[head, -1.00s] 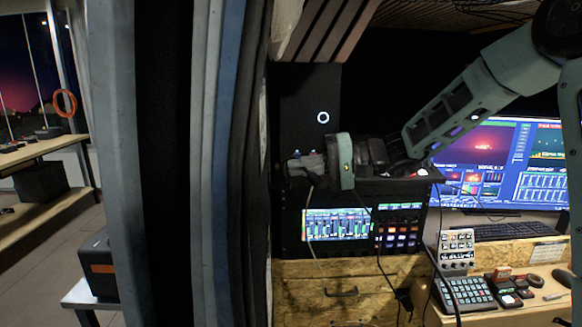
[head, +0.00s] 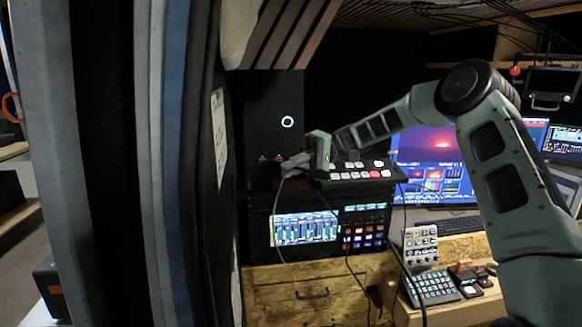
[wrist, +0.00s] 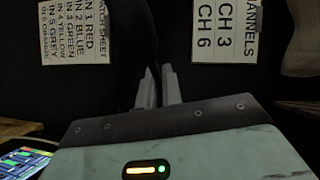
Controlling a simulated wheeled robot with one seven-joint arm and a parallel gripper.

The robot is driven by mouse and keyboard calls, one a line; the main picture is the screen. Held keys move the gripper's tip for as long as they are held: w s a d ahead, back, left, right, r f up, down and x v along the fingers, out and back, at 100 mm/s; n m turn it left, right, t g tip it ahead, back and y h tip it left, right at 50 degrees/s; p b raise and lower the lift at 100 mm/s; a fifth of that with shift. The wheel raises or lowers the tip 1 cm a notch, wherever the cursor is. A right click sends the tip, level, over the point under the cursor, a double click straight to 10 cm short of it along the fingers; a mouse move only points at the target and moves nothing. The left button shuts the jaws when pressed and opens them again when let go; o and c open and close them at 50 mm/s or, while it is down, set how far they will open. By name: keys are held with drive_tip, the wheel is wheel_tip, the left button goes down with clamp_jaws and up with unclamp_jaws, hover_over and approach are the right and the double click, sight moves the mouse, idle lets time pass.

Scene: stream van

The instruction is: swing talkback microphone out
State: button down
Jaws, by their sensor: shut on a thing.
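My gripper (head: 292,165) reaches in over the left end of the equipment rack, in front of a dark panel. In the wrist view its two pale fingers (wrist: 158,88) are close together on a slim black curved stem (wrist: 143,45), which I take as the talkback microphone's arm. The stem rises from the fingers toward the top of the picture. It is dark against a dark wall, so its ends and the microphone's head cannot be made out. In the head view the microphone is lost against the dark panel and behind my gripper.
A button panel (head: 352,172) lies on the rack, close right of my gripper. Below are a lit mixer screen (head: 305,228) and hanging cables. A monitor (head: 428,160) stands right. Curtains (head: 150,150) fill the left. Label sheets (wrist: 224,30) hang on the wall.

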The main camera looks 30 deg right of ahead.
idle(0.4)
drive_tip(key=c, duration=1.6)
unclamp_jaws()
drive_tip(key=shift+d, duration=0.1)
drive_tip(key=v, duration=1.7)
drive_tip(key=shift+w+d, duration=0.15)
drive_tip(key=shift+w, duration=0.05)
